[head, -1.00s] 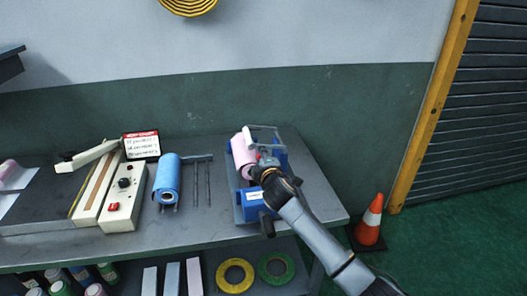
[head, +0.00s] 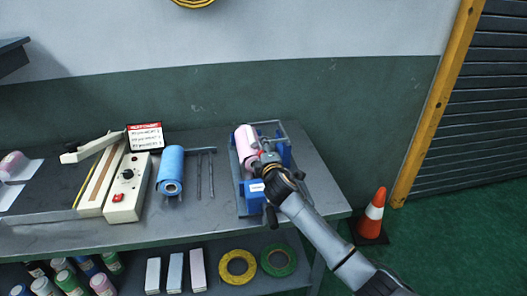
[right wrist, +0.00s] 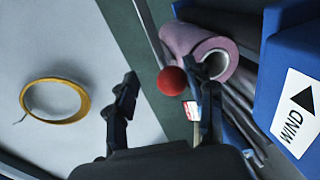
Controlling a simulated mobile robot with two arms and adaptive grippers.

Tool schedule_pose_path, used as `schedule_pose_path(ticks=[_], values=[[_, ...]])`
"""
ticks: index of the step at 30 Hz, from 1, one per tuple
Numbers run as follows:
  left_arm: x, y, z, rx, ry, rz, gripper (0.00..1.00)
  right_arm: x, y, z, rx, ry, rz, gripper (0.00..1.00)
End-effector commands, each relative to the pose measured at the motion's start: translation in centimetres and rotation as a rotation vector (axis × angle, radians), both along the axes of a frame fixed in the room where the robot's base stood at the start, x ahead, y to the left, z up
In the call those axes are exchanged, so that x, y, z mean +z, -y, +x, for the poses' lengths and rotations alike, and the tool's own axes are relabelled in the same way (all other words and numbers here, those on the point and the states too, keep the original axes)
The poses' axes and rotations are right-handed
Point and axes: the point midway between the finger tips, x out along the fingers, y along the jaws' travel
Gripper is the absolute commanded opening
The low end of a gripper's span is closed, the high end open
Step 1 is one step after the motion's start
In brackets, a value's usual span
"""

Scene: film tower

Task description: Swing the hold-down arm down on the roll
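The pink film roll (head: 246,146) lies in the blue and grey winder (head: 252,209) near the table's right end. In the right wrist view the roll (right wrist: 207,52) shows its hollow core end-on. A red ball knob (right wrist: 173,80), seemingly the hold-down arm's, shows between my right fingers, closer to the right-hand one. My right gripper (head: 266,158) is beside the roll, over the winder; its fingers (right wrist: 160,85) are apart. I cannot tell whether they touch the knob. The hold-down arm is mostly hidden behind my gripper. My left gripper is out of view.
A blue roll (head: 170,171) and thin metal rods (head: 205,175) lie left of the winder. A sealer (head: 126,188) and a small sign (head: 145,138) stand further left. Tape rings (head: 238,267) are on the lower shelf. A traffic cone (head: 371,216) stands right of the table.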

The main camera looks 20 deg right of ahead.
Motion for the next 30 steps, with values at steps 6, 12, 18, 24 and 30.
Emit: schedule_pose_path(ticks=[6,12,18,24,30], values=[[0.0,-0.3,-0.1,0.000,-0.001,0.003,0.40,0.3,0.0,-0.1,0.000,0.005,-0.002,0.52],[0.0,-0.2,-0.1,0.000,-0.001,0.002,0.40,0.6,-0.4,-2.0,0.001,0.005,-0.002,0.52],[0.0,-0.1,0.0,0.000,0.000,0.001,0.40,1.1,-1.3,-5.6,0.002,0.003,-0.001,0.52],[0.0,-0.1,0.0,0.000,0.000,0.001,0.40,1.6,-2.1,-9.0,0.001,0.001,-0.001,0.52],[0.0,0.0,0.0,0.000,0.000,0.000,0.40,1.9,-2.6,-11.1,0.000,0.000,0.000,0.52]])
